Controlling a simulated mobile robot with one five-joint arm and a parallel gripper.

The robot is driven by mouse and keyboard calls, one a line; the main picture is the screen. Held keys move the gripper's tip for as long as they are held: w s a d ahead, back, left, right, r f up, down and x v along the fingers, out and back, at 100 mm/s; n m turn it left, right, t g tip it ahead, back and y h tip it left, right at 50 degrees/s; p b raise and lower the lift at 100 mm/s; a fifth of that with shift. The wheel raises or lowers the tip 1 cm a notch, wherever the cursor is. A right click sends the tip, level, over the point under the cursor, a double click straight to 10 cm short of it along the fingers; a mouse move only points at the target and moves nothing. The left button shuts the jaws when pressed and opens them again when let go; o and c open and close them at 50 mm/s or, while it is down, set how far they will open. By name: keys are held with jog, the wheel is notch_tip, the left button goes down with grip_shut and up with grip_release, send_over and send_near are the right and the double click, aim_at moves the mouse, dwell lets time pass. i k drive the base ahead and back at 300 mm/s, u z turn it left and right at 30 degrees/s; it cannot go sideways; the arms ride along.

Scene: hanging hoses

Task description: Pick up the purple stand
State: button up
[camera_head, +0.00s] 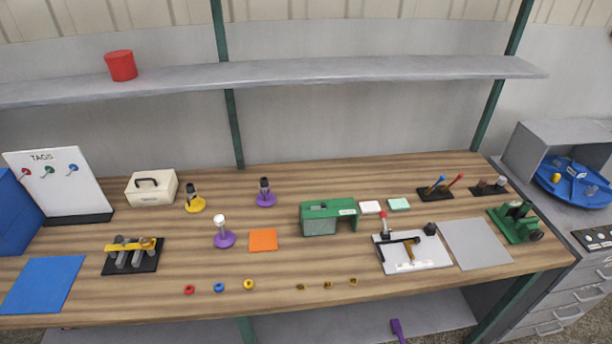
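Two upright stands with purple bases are on the wooden bench. One purple stand (224,240) has a pale post with a white ball on top and is left of the orange square. The other purple stand (265,199) has a dark and grey upright piece on it and is farther back, to the right. I cannot tell from the view which of the two is named by the task. Both stand apart from their neighbours. My gripper is not in view.
A yellow-based stand (195,206) is left of the rear purple one. An orange square (263,240) lies near the front one. Small rings (219,287) lie along the front. A green box-shaped fixture (320,219) is to the right. A grey shelf (300,72) runs above the bench.

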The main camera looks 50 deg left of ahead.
aim_at(270, 198)
jog(key=z, duration=0.05)
jog(key=i, duration=1.05)
jog(key=u, duration=4.45)
jog(key=i, duration=1.05)
jog(key=z, duration=0.05)
